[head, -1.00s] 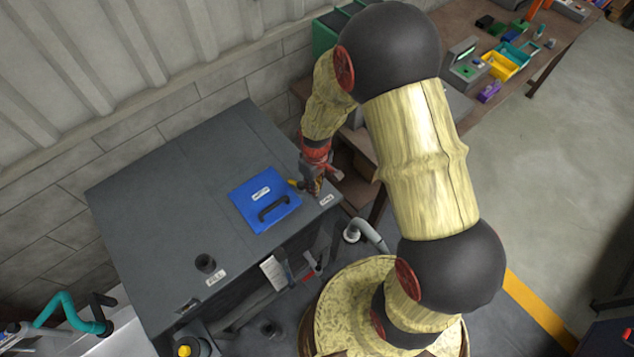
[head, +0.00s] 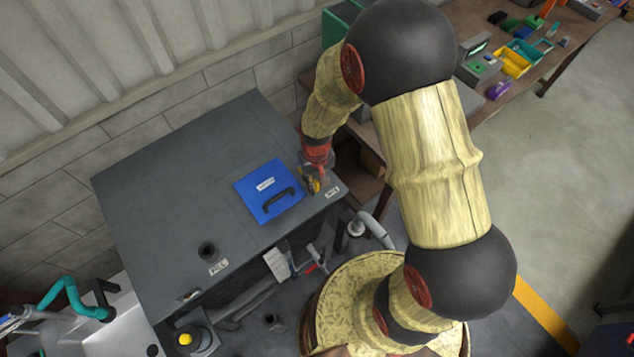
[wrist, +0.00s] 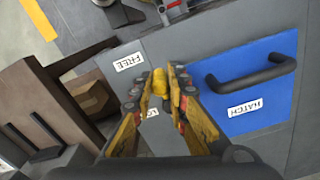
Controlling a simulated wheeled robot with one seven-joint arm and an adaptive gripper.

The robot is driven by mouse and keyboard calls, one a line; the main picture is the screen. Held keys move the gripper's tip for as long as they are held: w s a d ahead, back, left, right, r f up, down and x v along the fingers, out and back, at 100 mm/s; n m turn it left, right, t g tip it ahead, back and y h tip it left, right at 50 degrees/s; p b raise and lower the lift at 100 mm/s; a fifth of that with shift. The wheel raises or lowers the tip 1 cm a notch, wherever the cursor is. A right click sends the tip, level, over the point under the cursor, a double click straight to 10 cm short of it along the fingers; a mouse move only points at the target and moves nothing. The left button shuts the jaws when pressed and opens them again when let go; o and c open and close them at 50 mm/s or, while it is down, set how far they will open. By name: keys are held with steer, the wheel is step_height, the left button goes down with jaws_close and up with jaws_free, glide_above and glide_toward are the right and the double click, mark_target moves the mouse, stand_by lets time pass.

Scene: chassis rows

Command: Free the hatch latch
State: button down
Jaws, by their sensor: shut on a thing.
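The blue hatch panel (head: 256,192) with a black handle and a HATCH label lies on the dark grey cabinet top. It also shows at the right of the wrist view (wrist: 262,105). My gripper (head: 313,187) is low over the cabinet top, just right of the hatch. In the wrist view its two fingers are closed around a yellow latch piece (wrist: 160,82). A FREE label (wrist: 128,62) lies beside the fingertips, and a second label (wrist: 150,112) is mostly hidden between the fingers. The latch's base and exact angle are hidden by the fingers.
A round opening with a FILL label (head: 218,268) is toward the cabinet's front left. A grey pipe (head: 372,229) stands off the front right corner. A brown workbench (head: 440,110) with coloured trays is behind my arm. The cabinet's left part is clear.

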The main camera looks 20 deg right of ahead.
steer(key=c, duration=1.7)
jaws_free()
steer(key=shift+c, duration=0.2)
step_height(320, 180, up, 12)
steer(key=s+d+r+t+b, duration=0.1)
steer(key=s+r+t+b, duration=0.1)
steer(key=s+r+b, duration=0.2)
steer(key=s+d+r+t+b, duration=0.1)
steer(key=s+r+t+b, duration=0.2)
steer(key=s+b, duration=0.8)
steer(key=shift+d+r+t+b, duration=0.3)
steer(key=shift+d+r+b, duration=0.1)
steer(key=shift+b, duration=0.35)
